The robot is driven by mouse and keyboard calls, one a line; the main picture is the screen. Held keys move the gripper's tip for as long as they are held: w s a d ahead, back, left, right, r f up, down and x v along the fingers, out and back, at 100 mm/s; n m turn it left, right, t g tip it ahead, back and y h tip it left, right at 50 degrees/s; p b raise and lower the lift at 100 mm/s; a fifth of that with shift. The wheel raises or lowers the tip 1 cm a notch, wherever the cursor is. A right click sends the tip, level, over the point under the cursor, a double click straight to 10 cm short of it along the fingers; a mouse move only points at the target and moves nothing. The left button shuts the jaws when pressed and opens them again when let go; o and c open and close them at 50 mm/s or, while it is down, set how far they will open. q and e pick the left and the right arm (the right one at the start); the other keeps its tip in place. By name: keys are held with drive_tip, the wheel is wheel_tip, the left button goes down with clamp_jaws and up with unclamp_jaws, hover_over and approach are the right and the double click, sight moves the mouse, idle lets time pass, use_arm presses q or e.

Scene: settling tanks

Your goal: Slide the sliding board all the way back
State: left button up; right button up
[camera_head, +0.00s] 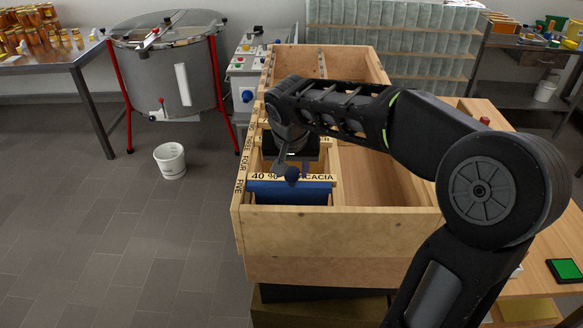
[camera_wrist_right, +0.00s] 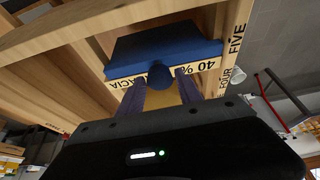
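The blue sliding board (camera_head: 290,192) spans the front of the left compartment of a wooden box, near the mark FIVE. It also shows in the right wrist view (camera_wrist_right: 165,45). A pale strip lettered "40 %" and "ACACIA" (camera_head: 262,177) runs along it. A dark round knob (camera_head: 291,175) stands at its middle. My right gripper (camera_head: 289,164) is at the knob, pointing down into the box from behind it. In the wrist view its two fingers (camera_wrist_right: 162,88) are apart, with the knob (camera_wrist_right: 160,75) between or just beyond the tips; contact cannot be told. My left gripper is out of view.
The wooden box (camera_head: 330,234) has a divider and an empty right compartment. Its left wall carries the marks THREE, FOUR and FIVE. My right arm crosses above the box. A steel tank (camera_head: 175,75), a white bucket (camera_head: 170,160) and a jar table stand to the left.

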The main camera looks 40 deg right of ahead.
clamp_jaws()
idle(1.0)
